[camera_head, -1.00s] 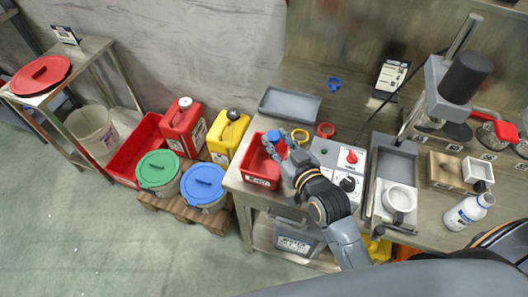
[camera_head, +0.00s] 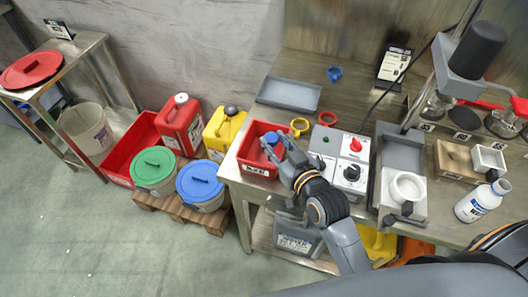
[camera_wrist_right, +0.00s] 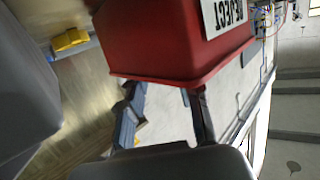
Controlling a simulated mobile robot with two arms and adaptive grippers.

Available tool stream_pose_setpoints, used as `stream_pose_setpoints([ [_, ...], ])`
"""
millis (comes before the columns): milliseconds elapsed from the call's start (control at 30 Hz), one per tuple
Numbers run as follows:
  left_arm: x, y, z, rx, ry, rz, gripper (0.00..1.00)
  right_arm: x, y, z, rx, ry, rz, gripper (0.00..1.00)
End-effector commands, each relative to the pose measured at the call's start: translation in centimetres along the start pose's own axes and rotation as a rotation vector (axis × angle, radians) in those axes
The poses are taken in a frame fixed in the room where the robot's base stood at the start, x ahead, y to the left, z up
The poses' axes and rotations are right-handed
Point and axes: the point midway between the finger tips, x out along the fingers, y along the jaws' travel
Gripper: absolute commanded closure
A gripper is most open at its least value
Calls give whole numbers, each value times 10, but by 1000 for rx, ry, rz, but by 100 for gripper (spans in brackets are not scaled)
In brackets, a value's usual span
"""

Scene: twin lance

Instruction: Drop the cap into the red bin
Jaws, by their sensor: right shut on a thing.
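The red bin (camera_head: 257,172) stands on the workbench near its left front corner, with a white label on its front. My right gripper (camera_head: 273,146) reaches over the bin's right side and is shut on the small blue cap (camera_head: 270,139), which shows against the bin's inside. In the right wrist view the bin (camera_wrist_right: 160,45) reads REJECT, and the fingers (camera_wrist_right: 165,112) pass behind its rim. Their tips and the cap are hidden there. My left gripper is not in view.
A grey tray (camera_head: 289,95) lies behind the bin. Yellow (camera_head: 299,127), red (camera_head: 327,118) and blue (camera_head: 335,73) rings lie on the bench. A control box (camera_head: 345,155) stands to the right. A larger red crate (camera_head: 130,148) sits at left.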

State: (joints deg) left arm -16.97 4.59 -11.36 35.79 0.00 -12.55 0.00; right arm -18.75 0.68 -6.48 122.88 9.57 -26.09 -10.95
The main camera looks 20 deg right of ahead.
Motion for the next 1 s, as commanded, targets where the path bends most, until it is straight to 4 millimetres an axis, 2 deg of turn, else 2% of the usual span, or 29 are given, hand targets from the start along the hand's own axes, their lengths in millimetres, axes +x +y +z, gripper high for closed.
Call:
stream_pose_setpoints([
  [33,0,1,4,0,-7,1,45,0,0,0,0,0,0,60],
  [133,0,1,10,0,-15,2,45,0,0,0,0,0,0,40],
  [433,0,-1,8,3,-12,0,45,0,0,0,0,0,0,40],
  [567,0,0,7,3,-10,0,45,-8,0,0,0,-1,0,40],
  [1000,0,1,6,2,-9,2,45,-91,0,1,-1,-5,0,40],
])
